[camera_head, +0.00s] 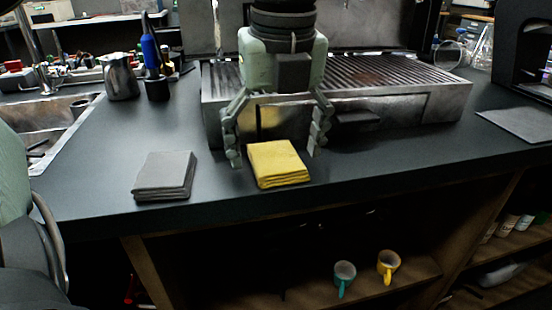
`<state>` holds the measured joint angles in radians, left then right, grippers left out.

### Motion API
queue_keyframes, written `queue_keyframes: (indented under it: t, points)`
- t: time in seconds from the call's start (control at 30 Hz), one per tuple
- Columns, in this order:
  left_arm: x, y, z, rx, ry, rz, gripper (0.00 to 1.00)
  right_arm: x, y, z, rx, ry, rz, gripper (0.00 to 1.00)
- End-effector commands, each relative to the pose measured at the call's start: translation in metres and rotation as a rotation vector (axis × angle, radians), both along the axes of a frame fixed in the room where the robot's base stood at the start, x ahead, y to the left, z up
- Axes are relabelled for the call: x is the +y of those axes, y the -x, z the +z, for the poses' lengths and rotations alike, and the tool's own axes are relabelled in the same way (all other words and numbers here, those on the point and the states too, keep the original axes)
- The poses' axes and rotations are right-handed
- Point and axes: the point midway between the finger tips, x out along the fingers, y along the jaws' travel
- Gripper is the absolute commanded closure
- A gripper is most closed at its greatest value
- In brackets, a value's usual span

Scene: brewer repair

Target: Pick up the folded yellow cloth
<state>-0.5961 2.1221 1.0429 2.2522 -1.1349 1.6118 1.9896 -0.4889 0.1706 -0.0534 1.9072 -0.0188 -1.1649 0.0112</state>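The folded yellow cloth (278,164) lies flat on the dark countertop near its front edge, in the middle of the view. I cannot tell the exact height of the fingertips above the counter.
A folded grey cloth (163,175) lies to the left. A ribbed metal brewer (390,90) stands close behind the gripper. A steel pitcher (120,77) and sink (45,130) are at the left.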

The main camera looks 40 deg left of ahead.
Motion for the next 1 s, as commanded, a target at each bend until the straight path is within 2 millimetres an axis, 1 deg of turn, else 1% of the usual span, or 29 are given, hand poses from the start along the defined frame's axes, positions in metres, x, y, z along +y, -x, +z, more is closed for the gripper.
queue_keyframes:
  t: [0.03, 0.3, 0.37, 0.4, 0.63, 0.77, 0.87, 0.97, 1.0]
  points:
    - [0.0, 0.0, 0.0, 0.0, 0.0, 0.0, 0.23, 0.001, 0.0, 0.0, 0.0, -0.001, -0.001, 0.6]
    - [0.0, 0.0, 0.0, 0.0, 0.0, 0.0, 0.56, 0.0, -0.001, 0.001, -0.002, 0.0, -0.002, 0.6]
    - [0.0, 0.0, 0.0, 0.0, 0.0, 0.0, 0.64, -0.001, -0.001, 0.001, -0.003, 0.001, -0.003, 0.6]
    - [0.0, 0.0, 0.0, 0.0, 0.0, 0.0, 0.65, -0.001, -0.001, 0.001, -0.004, 0.002, -0.003, 0.6]
    - [0.0, 0.0, 0.001, -0.001, -0.001, 0.0, 0.66, -0.003, -0.002, 0.002, -0.005, 0.003, -0.005, 0.6]
    - [0.0, -0.001, 0.008, -0.002, -0.001, 0.0, 0.66, -0.003, -0.003, 0.002, -0.006, 0.004, -0.005, 0.6]
    - [0.0, -0.001, 0.02, -0.004, -0.002, 0.001, 0.66, -0.004, -0.003, 0.002, -0.005, 0.005, -0.005, 0.6]
    - [0.0, -0.001, 0.041, -0.007, -0.002, 0.001, 0.66, -0.004, -0.003, 0.003, -0.005, 0.006, -0.004, 0.6]
    - [0.0, -0.001, 0.052, -0.009, -0.002, 0.003, 0.66, -0.004, -0.003, 0.004, -0.006, 0.006, -0.004, 0.6]
